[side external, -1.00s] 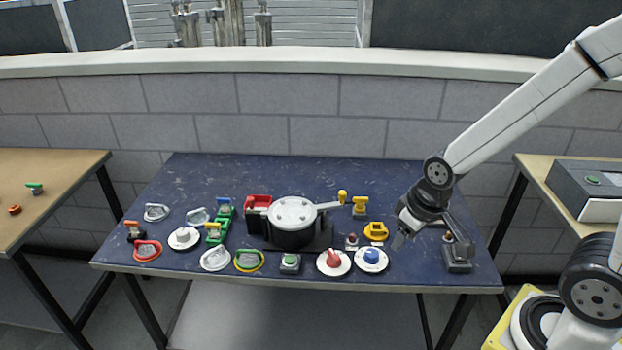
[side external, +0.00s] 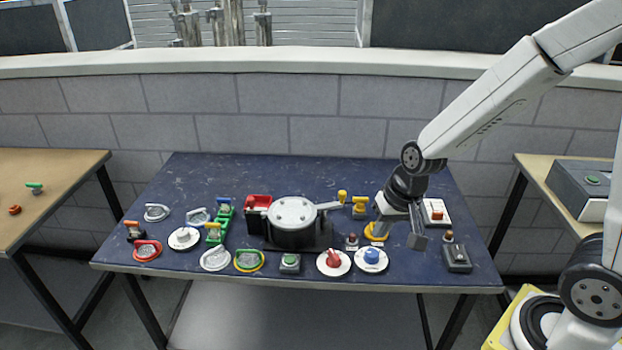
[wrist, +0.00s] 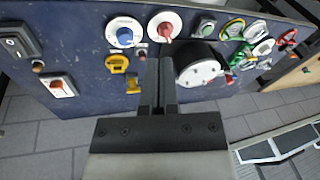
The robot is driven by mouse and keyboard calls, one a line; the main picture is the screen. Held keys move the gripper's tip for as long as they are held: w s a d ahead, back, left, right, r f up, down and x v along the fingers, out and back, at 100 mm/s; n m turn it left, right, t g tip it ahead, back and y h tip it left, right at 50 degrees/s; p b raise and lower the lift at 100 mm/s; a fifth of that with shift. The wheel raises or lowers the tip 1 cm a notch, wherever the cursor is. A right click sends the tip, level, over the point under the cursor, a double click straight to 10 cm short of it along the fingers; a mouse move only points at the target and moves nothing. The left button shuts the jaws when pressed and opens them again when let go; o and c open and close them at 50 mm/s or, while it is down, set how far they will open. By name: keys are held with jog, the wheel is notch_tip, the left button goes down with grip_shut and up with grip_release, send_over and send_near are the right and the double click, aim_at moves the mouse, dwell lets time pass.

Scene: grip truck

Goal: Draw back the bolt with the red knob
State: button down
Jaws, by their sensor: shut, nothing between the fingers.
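My gripper (side external: 416,243) is shut and empty, pointing down over the right part of the blue table. In the wrist view its two fingers (wrist: 158,62) lie close together. A small grey fixture with a dull red knob (side external: 351,237) stands left of my gripper, near the front of the table; it also shows small in the wrist view (wrist: 141,53). It may be the bolt, but its detail is too small to tell. A dark box (side external: 457,258) with a brownish-red knob beside it (side external: 448,236) stands right of my gripper. My gripper appears apart from both.
A red dial (side external: 333,257) and a blue dial (side external: 371,256) sit left of my gripper. A yellow fixture (side external: 375,232) is close by. A white plate with an orange-red switch (side external: 436,212) lies behind. A round vessel (side external: 293,225) stands mid-table. The back of the table is clear.

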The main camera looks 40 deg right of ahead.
aim_at(254, 205)
jog(key=w+f+m+t+y, duration=0.2)
jog(key=w+m+t, duration=0.3)
jog(key=w+m, duration=1.8)
jog(key=shift+w+a+f+m+y, duration=0.4)
jog(key=shift+f+m, duration=0.2)
jog(key=shift+m, duration=0.5)
jog(key=shift+f, duration=0.1)
jog(key=x, duration=0.9)
jog(key=shift+w+a+f, duration=0.15)
jog(key=shift+w+f, duration=0.05)
jog(key=shift+f, duration=0.05)
jog(key=shift+w+a, duration=0.3)
jog(key=shift+w, duration=0.3)
jog(key=shift+w+a, duration=0.3)
jog(key=shift+w, duration=0.3)
jog(key=shift+w+a, duration=0.3)
jog(key=shift+w, duration=0.3)
jog(key=shift+w+a, duration=0.1)
jog(key=shift+a, duration=0.05)
